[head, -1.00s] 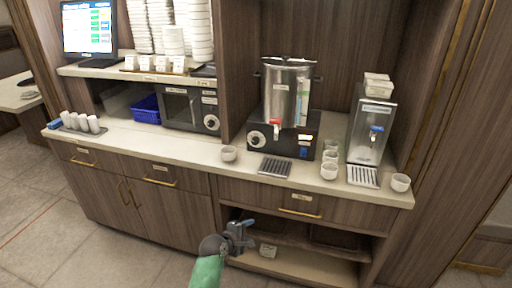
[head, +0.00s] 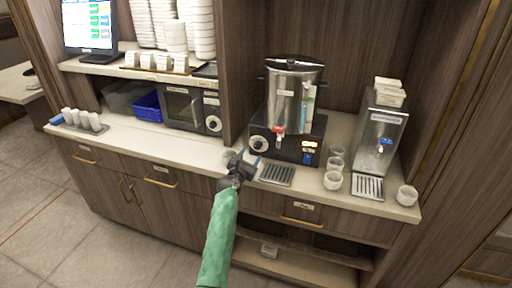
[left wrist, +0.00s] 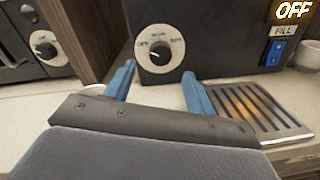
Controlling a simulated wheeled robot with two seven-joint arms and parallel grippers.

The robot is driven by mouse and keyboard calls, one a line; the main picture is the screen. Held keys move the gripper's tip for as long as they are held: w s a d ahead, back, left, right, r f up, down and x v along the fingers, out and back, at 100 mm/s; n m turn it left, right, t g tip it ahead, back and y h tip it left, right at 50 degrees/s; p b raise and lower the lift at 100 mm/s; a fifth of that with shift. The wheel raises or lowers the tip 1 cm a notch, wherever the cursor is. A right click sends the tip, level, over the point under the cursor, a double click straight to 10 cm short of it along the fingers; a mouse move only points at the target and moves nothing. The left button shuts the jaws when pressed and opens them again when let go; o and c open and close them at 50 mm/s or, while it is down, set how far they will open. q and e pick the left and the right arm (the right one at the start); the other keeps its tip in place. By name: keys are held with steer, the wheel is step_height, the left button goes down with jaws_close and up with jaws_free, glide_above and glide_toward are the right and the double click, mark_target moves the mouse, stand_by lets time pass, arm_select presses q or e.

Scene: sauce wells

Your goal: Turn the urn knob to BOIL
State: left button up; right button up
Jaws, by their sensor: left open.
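The steel urn (head: 293,98) stands on a black base at the back of the counter. Its round knob (head: 259,144) is on the left of the base front. In the left wrist view the knob (left wrist: 159,50) has a white dial and a dark centre; the small dial words are hard to read. An orange "OFF" display (left wrist: 293,10) shows at upper right there. My left gripper (head: 245,160) is open and empty, in front of and below the knob, apart from it. Its blue fingers (left wrist: 158,88) point toward the base. My right gripper is not in view.
A drip tray (head: 276,174) lies right of my gripper, and a cup (head: 230,156) is partly hidden behind it. Several cups (head: 333,180) and a dispenser (head: 380,140) stand to the right. A microwave (head: 192,108) is at the left.

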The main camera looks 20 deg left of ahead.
mark_target(257, 147)
arm_select(q)
steer(key=w, duration=0.2)
steer(key=w+p, duration=0.1)
steer(key=w, duration=0.2)
steer(key=shift+w+d+f, duration=0.2)
steer(key=shift+w+r, duration=0.15)
steer(key=shift+w, duration=0.05)
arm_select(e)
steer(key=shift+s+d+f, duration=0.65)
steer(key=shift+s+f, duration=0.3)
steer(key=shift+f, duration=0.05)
arm_select(q)
steer(key=shift+w, duration=0.15)
steer(key=c, duration=1)
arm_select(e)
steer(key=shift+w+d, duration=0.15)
